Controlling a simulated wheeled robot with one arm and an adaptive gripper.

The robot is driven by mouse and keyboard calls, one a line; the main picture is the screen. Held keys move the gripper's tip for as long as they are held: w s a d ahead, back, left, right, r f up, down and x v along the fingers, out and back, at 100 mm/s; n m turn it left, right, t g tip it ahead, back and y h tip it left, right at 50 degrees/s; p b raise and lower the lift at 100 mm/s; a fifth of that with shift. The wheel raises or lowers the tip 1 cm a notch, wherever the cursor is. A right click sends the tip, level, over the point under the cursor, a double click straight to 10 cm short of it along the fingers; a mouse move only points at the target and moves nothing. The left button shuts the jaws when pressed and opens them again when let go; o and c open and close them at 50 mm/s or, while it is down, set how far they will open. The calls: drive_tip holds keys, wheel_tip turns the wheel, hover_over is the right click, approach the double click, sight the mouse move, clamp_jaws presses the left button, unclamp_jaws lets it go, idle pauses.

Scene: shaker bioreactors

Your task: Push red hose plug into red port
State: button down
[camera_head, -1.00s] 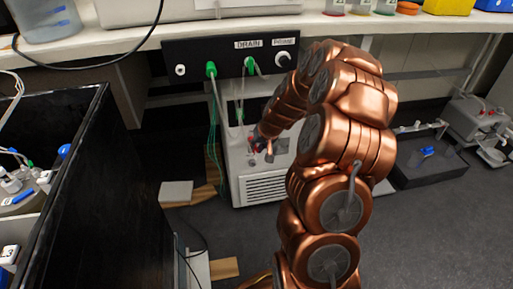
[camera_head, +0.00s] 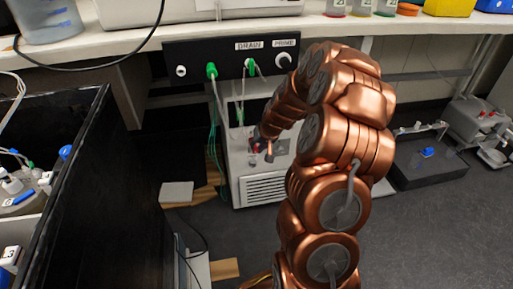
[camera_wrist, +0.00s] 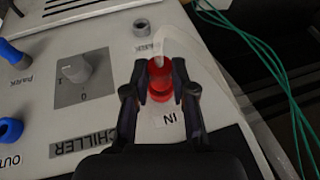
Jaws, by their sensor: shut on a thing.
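The red hose plug (camera_wrist: 158,68) is between the two dark fingers of my gripper (camera_wrist: 161,76) in the wrist view, and a pale translucent hose runs from it. The red port (camera_wrist: 160,97) is just below the plug in the picture, by the IN label on the white chiller (camera_wrist: 95,115). Plug and port overlap in this view; I cannot tell how deep the plug sits. My gripper is shut on the plug. In the head view, my gripper (camera_head: 261,141) is at the top of the chiller (camera_head: 263,188), and my arm partly hides the area.
A dial (camera_wrist: 75,68), a grey PARK socket (camera_wrist: 141,28) and blue fittings (camera_wrist: 10,130) are also on the chiller. Above is a black panel (camera_head: 225,65) with green plugs (camera_head: 211,70) and hanging hoses.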

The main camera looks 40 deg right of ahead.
drive_tip(key=shift+w+d, duration=0.15)
drive_tip(key=shift+w, duration=0.25)
idle(0.4)
drive_tip(key=c, duration=0.9)
unclamp_jaws()
drive_tip(key=shift+r, duration=0.15)
drive_tip(key=v, duration=1.1)
drive_tip(key=shift+s+d+r, duration=0.1)
drive_tip(key=shift+s+r, duration=0.05)
drive_tip(key=shift+r, duration=0.15)
